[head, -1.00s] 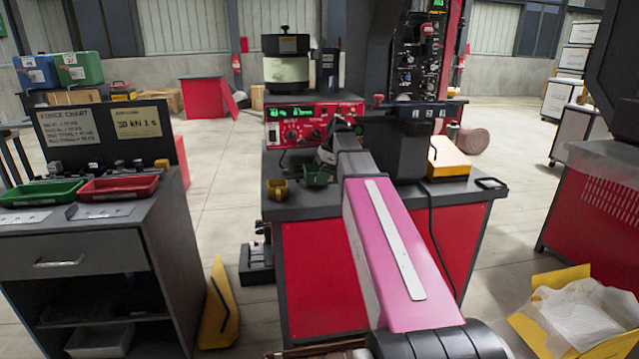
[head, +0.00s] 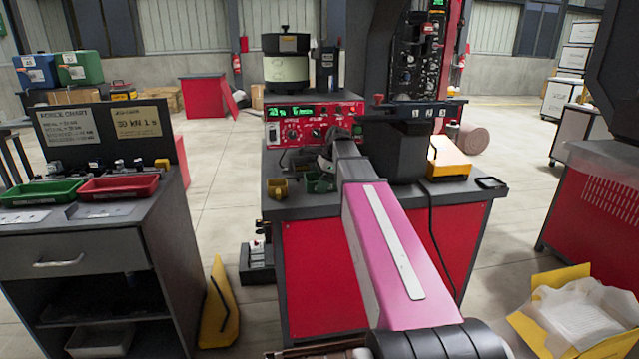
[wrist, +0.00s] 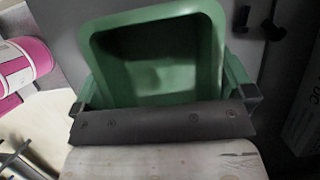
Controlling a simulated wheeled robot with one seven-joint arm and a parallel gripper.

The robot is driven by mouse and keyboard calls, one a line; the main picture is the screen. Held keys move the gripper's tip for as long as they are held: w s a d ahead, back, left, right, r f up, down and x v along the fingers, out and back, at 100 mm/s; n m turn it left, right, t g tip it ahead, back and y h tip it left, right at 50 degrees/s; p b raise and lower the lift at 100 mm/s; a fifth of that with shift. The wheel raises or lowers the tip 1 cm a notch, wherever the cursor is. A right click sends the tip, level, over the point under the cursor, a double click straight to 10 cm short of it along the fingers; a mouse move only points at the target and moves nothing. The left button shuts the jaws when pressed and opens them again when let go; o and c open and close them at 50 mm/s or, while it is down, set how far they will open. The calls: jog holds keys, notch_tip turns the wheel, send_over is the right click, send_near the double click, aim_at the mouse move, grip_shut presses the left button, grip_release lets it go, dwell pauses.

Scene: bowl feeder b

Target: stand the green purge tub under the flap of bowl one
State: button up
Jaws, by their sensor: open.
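The green purge tub (head: 318,184) stands on the dark top of the red bench in the head view, partly hidden by my arm. In the wrist view the tub (wrist: 155,65) fills the middle, its open mouth facing the camera; it looks empty. My gripper (wrist: 165,102) is open, with its finger ends at the left and right sides of the tub. I cannot tell whether they touch it. In the head view the gripper is small and mostly hidden behind my arm. I cannot make out bowl one's flap for certain.
A yellow tub (head: 277,188) stands just left of the green one. Behind them is a red control unit (head: 312,122) with a cream and black drum (head: 286,62) on top. A yellow-orange box (head: 448,158) sits on the bench's right. Green and red trays lie on the left cabinet.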

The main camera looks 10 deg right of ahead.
jog(key=shift+d+r, duration=0.15)
jog(key=shift+r, duration=0.25)
jog(key=d, duration=1.2)
jog(key=shift+r, duration=0.1)
jog(key=a, duration=0.7)
jog(key=shift+a, duration=0.4)
jog(key=a, duration=0.4)
jog(key=shift+a, duration=0.2)
jog(key=shift+f, duration=0.55)
jog(key=shift+f, duration=0.1)
jog(key=c, duration=0.7)
